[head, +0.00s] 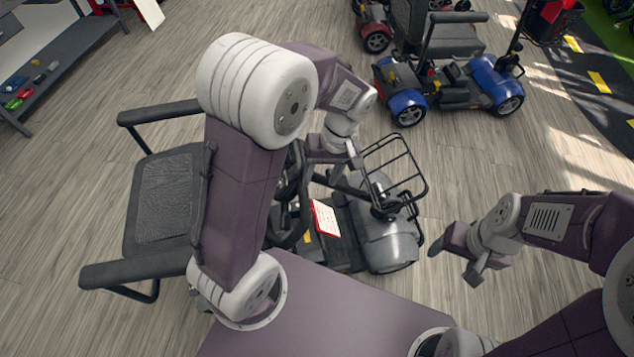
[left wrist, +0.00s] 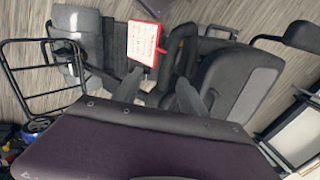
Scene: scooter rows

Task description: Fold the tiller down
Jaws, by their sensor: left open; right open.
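The grey scooter (head: 385,243) stands side-on in front of me, its seat (head: 165,195) at the left and its wire basket (head: 400,165) at the front. Its dark tiller (head: 345,187) is partly hidden behind my left arm in the head view; I cannot tell its exact tilt. A red-edged white card (head: 325,217) shows beside it, and also in the left wrist view (left wrist: 143,42). My left gripper (head: 335,165) is above the tiller area; its fingers (left wrist: 160,92) are apart, with nothing clearly gripped. My right gripper (head: 456,260) is open and empty, right of the scooter's front.
A blue scooter (head: 450,85) stands behind at the upper right, with a red one (head: 375,25) beyond. A dark bench (head: 70,65) with small coloured items is at the upper left.

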